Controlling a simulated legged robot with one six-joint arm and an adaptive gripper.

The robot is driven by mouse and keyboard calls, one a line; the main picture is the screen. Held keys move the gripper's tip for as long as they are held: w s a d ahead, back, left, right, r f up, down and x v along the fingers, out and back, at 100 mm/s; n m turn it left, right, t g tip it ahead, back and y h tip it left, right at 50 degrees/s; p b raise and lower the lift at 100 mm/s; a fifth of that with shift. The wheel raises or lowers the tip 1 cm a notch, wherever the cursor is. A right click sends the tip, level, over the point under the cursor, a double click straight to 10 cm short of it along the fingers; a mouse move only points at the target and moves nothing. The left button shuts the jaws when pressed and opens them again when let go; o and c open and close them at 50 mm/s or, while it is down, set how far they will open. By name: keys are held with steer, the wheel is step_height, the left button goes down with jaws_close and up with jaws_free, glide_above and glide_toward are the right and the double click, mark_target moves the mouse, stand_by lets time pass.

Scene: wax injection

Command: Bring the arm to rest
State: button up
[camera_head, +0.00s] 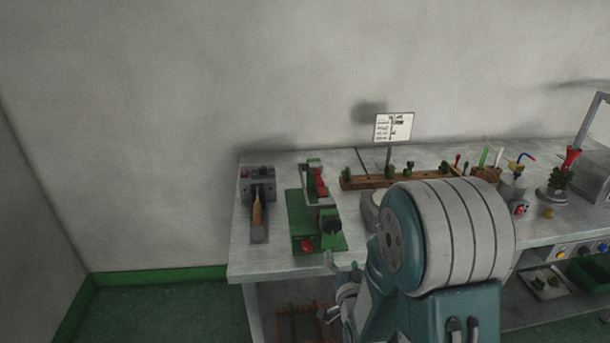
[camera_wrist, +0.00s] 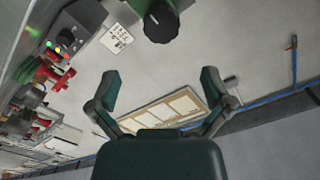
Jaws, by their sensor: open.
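My gripper (camera_wrist: 160,80) shows in the wrist view with its two dark green fingers spread wide apart. Nothing is between the fingers. In the head view my teal and white arm is folded in the lower right, in front of the workbench (camera_head: 250,262). The arm hides part of the bench's front edge and middle. The fingers cannot be made out clearly in the head view.
On the bench stand a grey device (camera_head: 258,188), a green machine (camera_head: 301,222), a wooden rack (camera_head: 355,183) and a sign (camera_head: 394,127). Green floor (camera_head: 160,310) is clear at left. A pale framed panel (camera_wrist: 170,110) lies beyond my fingers.

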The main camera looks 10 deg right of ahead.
steer(key=s+r+n+g, duration=0.3)
steer(key=s+r+g, duration=0.2)
steer(key=r, duration=0.3)
steer(key=s+r+n+g, duration=0.2)
steer(key=s+g, duration=0.1)
steer(key=s, duration=0.7)
steer(key=s+r+n+g, duration=0.1)
steer(key=s+r+g, duration=0.2)
steer(key=s, duration=0.6)
steer(key=shift+s+n+g, duration=0.4)
steer(key=shift+g, duration=0.2)
steer(key=shift+r, duration=0.1)
